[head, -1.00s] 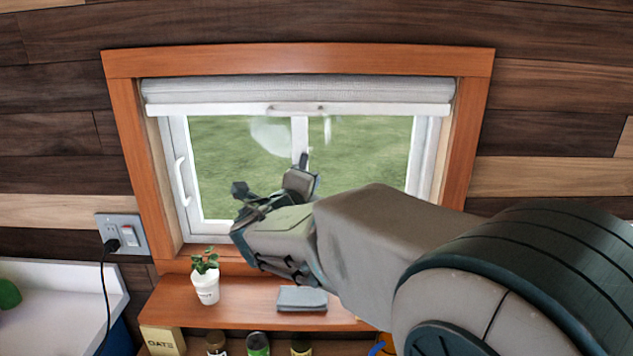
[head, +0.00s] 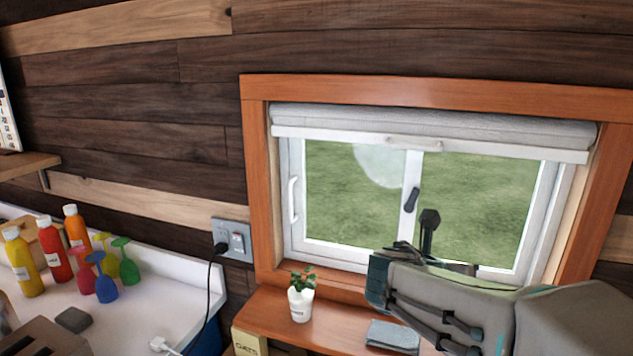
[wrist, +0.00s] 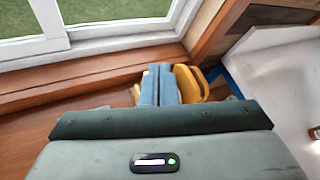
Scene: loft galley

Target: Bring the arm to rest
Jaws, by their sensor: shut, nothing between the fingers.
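In the wrist view the two blue-grey fingers of my gripper (wrist: 167,84) lie side by side, shut with nothing between them. In the head view my arm reaches in from the lower right. Its hand is held in front of the lower part of the window (head: 345,190), above the wooden ledge (head: 255,318). The fingertips are hard to make out there.
A white potted plant (head: 300,303) and a folded grey cloth (head: 392,336) are on the ledge near my arm. Bottles and coloured glasses stand on the white counter (head: 150,300) at left. A cord hangs from the wall outlet (head: 232,240).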

